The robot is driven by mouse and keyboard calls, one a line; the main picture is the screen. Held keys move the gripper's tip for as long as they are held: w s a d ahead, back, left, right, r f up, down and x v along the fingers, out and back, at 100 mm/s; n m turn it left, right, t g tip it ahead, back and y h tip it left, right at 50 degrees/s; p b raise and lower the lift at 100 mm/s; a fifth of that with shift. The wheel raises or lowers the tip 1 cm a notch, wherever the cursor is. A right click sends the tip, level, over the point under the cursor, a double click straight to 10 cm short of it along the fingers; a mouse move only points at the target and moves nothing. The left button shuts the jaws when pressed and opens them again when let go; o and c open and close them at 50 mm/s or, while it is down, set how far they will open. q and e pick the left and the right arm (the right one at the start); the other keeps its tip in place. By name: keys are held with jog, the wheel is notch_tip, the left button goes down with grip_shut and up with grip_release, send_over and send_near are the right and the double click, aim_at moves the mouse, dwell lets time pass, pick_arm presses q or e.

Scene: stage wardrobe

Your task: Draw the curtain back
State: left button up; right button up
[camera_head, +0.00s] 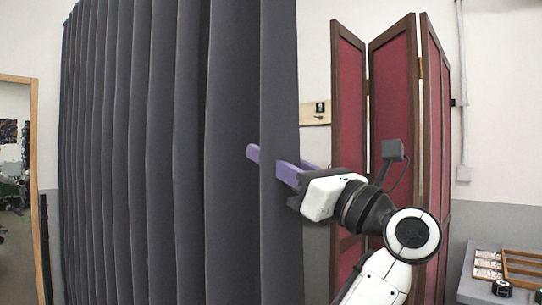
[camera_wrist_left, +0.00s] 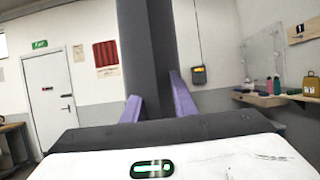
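The dark grey pleated curtain (camera_head: 180,130) hangs across the left and middle of the head view. My left gripper (camera_head: 277,158) has its purple fingers at the curtain's right edge. One finger lies on the near side and is partly hidden by a fold; the other is partly hidden behind the edge. In the left wrist view the curtain (camera_wrist_left: 148,50) is a dark vertical strip between the two fingers of the left gripper (camera_wrist_left: 155,85). There is a gap between the fingers, but whether they press on the cloth is unclear. My right gripper is not in view.
A red folding screen (camera_head: 392,90) stands right of the curtain, behind my arm. A table (camera_head: 470,290) with a wooden tray (camera_head: 522,268) is at lower right. The left wrist view shows a white door (camera_wrist_left: 48,95) and a wall shelf (camera_wrist_left: 265,99).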

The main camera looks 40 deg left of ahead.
pick_arm(q)
jog(key=shift+c, duration=0.4)
grip_shut()
dwell(1.1)
